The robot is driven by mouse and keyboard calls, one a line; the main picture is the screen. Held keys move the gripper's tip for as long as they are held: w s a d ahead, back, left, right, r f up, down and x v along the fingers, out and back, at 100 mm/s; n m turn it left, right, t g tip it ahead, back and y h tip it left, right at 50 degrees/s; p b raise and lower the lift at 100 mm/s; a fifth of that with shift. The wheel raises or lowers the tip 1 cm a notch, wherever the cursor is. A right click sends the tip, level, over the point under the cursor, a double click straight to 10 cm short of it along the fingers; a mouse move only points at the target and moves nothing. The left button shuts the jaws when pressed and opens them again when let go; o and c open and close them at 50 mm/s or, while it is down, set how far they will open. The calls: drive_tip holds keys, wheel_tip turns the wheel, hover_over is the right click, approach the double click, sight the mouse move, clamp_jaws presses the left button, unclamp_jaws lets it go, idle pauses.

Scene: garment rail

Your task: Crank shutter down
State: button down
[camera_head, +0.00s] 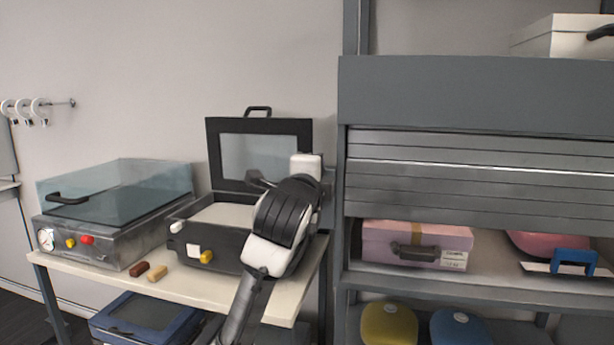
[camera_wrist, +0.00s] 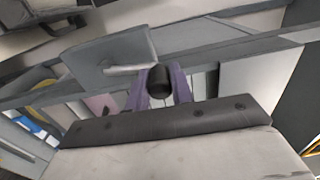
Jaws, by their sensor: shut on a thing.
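The grey slatted shutter (camera_head: 480,180) hangs partway down the right-hand shelf unit, with an open gap below its lower edge. In the wrist view, my gripper (camera_wrist: 161,96) has its purple fingers on either side of a black knob (camera_wrist: 159,80), shut on it. The knob is the handle of the crank; a pale crank bar (camera_wrist: 128,70) runs left from it in front of a grey plate (camera_wrist: 105,55). In the head view my arm reaches to the unit's left post; its wrist hides the crank and the fingers.
A pink case (camera_head: 415,245) and a blue-handled tool (camera_head: 573,262) lie on the shelf under the shutter. Left of the post, a table (camera_head: 205,290) bears an open dark case (camera_head: 225,245) and a glass-lidded machine (camera_head: 110,235), close to my arm.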

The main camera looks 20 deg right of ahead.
drive_tip(key=shift+s+d+f+m+b, duration=0.15)
drive_tip(key=shift+s+d+m, duration=0.2)
drive_tip(key=shift+m, duration=0.35)
drive_tip(key=shift+s+d+f+m+b, duration=0.1)
drive_tip(key=shift+s+d+f+m, duration=0.1)
drive_tip(key=shift+d+m, duration=0.35)
drive_tip(key=shift+s+d+f+m+b, duration=0.15)
drive_tip(key=shift+s+d+m, duration=0.1)
drive_tip(key=shift+m, duration=0.6)
drive_tip(key=c, duration=1.2)
unclamp_jaws()
drive_tip(key=b+v, duration=0.2)
drive_tip(key=v, duration=1.1)
drive_tip(key=shift+s+a, duration=0.25)
drive_tip(key=shift+a, duration=0.1)
drive_tip(key=shift+c, duration=0.2)
